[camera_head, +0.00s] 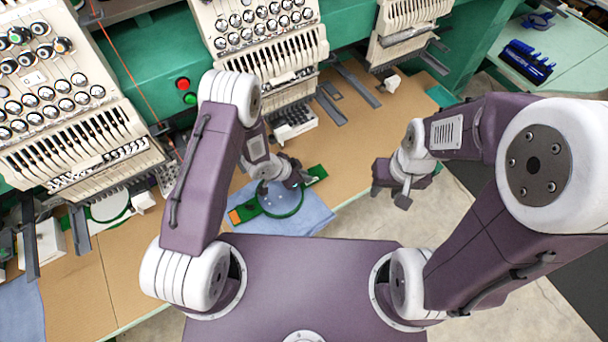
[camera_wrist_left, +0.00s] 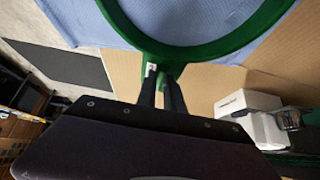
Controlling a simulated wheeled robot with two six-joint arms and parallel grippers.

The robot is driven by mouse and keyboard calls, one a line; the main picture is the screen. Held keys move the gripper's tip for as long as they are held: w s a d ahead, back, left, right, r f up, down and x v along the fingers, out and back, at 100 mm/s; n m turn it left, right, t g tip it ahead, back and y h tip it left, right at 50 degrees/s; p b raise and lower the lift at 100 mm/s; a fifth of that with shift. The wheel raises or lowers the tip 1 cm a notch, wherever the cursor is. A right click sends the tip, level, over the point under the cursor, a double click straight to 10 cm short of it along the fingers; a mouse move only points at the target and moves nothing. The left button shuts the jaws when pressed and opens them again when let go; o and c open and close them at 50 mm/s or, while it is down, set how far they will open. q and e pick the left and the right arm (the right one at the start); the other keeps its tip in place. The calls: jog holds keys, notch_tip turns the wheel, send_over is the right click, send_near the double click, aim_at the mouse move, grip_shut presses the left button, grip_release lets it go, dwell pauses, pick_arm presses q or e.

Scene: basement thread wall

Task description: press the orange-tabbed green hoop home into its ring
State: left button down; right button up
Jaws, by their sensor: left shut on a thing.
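The green hoop (camera_head: 285,216) lies over the pale blue cloth (camera_head: 313,215) on the tan tabletop, and cloth shows inside it. An orange tab (camera_head: 236,216) is at its left, and a green end (camera_head: 318,172) at its right. In the left wrist view the rim of the green hoop (camera_wrist_left: 205,52) curves across the top. My left gripper (camera_head: 292,180) is at its far edge; its dark fingers (camera_wrist_left: 163,82) are shut on the hoop's rim. I cannot make out a separate ring or whether the hoop is seated. My right gripper (camera_head: 402,199) is away to the right; its opening is unclear.
Embroidery machine heads (camera_head: 265,40) stand along the back, with grey arms reaching over the tabletop (camera_head: 345,165). A white box-shaped part (camera_wrist_left: 248,103) is right of the left fingers in the wrist view. Another hoop (camera_head: 110,207) lies at left. Tabletop right of the cloth is clear.

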pick_arm(q)
jog(key=shift+f+b, duration=0.9)
jog(key=shift+f, duration=0.25)
dwell(1.3)
jog(key=c, duration=1.4)
grip_release()
jog(key=shift+o, duration=0.2)
jog(key=v, duration=0.9)
jog(key=shift+b, duration=0.3)
